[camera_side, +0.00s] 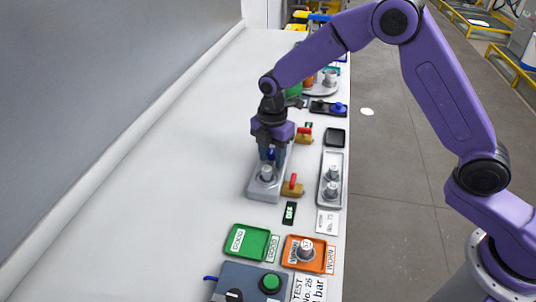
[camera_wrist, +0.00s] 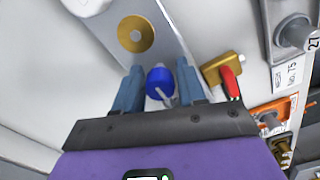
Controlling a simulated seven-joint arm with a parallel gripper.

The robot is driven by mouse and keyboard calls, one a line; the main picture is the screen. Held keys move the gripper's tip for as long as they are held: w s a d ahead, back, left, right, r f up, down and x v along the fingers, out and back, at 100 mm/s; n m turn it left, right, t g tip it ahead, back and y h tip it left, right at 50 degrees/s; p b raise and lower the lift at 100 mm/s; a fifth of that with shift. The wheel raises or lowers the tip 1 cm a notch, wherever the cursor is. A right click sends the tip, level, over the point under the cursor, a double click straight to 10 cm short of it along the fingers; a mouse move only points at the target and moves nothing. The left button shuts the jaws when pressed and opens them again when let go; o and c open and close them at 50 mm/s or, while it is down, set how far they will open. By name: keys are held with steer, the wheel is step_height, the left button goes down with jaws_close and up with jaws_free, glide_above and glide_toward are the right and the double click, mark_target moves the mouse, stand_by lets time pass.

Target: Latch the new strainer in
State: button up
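A long grey fixture (camera_side: 262,189) lies on the white bench and holds a grey cylindrical piece (camera_side: 267,173), perhaps the strainer, at its near end. A blue knob (camera_wrist: 160,82) on a thin grey stem stands between the fingertips of my gripper (camera_wrist: 160,78). The fingers fit closely against the knob's two sides. The side view shows my gripper (camera_side: 270,156) pointing down over the fixture. The knob's base is hidden.
Red-handled brass valves (camera_side: 293,187) (camera_side: 304,134) stand right of the fixture. A grey tray (camera_side: 341,160) holds two grey pieces. A test box (camera_side: 250,285) is nearest. The bench's left side is clear.

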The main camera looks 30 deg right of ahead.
mark_target(272, 151)
steer(key=shift+r, duration=0.1)
steer(key=shift+r, duration=2.95)
steer(key=shift+s+r, duration=0.15)
steer(key=shift+s, duration=0.15)
steer(key=s+d+r+m, duration=0.2)
steer(key=s+r+m, duration=0.1)
steer(key=s, duration=0.6)
steer(key=s+d+r+m, duration=0.2)
steer(key=s+d, duration=0.1)
steer(key=s, duration=0.6)
steer(key=s+d+m, duration=0.2)
steer(key=s+d, duration=0.3)
steer(key=s, duration=0.3)
steer(key=s+d+m, duration=0.3)
steer(key=s+d, duration=0.1)
steer(key=s, duration=0.3)
steer(key=shift+s+d+f, duration=0.15)
steer(key=shift+s+d, duration=0.2)
steer(key=shift+d, duration=0.05)
